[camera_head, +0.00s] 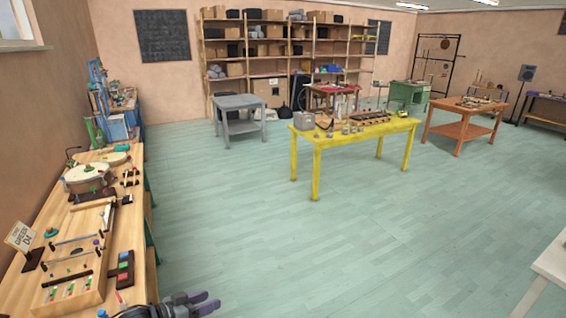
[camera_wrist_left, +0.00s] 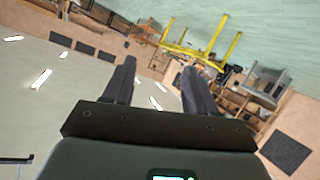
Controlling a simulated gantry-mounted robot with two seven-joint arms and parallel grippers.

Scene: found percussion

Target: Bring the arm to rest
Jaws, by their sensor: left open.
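My left gripper (camera_head: 208,302) shows at the bottom of the head view, beside the front right edge of the long wooden workbench (camera_head: 128,240). Its two dark fingers point right, are spread apart and hold nothing. In the left wrist view the same gripper (camera_wrist_left: 157,80) has open fingers with only the far room between them. That view is tilted and shows the ceiling, the far shelves and the yellow table (camera_wrist_left: 205,50). My right gripper is in neither view.
The workbench along the left wall carries a drum (camera_head: 90,176), a sign (camera_head: 20,237) and small instruments. A yellow table (camera_head: 350,131) with objects stands mid-room. A grey table (camera_head: 238,102) is behind it. A white table edge (camera_head: 552,262) is at lower right. The green floor between is clear.

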